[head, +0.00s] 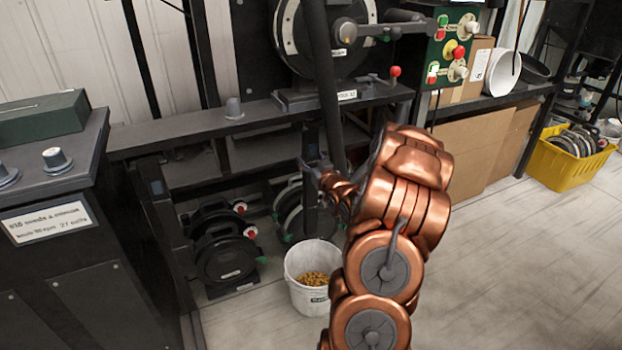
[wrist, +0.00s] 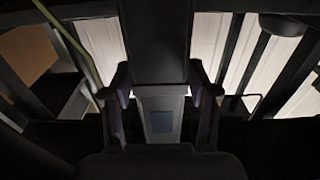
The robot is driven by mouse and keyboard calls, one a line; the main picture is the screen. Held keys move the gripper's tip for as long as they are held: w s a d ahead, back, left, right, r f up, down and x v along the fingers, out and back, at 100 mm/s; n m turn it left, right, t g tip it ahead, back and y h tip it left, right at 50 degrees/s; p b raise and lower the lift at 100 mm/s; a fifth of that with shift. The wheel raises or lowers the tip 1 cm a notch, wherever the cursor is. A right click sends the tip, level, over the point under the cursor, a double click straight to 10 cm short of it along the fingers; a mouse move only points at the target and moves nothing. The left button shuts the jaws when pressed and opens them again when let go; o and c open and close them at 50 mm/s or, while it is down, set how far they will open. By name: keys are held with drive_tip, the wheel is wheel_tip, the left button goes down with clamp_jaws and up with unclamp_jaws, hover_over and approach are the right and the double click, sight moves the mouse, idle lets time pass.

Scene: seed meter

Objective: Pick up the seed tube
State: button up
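A long black tube (head: 322,70), which looks like the seed tube, runs from the top of the head view down past the front of the bench. Its lower end meets or passes behind my copper wrist, so I cannot see it. My gripper (head: 318,172) is beside the tube's lower part, below the bench edge. In the wrist view the two fingers of my gripper (wrist: 161,95) stand apart. A dark upright shape and a grey piece with a blue patch (wrist: 160,122) show between them. I see no clear contact with the fingers.
A white bucket of yellow seed (head: 312,278) stands on the floor below my gripper. The bench (head: 150,138) carries a disc-shaped meter (head: 345,30). A dark cabinet (head: 60,270) is at left. A yellow crate (head: 555,165) is at right, with open floor before it.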

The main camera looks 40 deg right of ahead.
clamp_jaws()
idle(0.6)
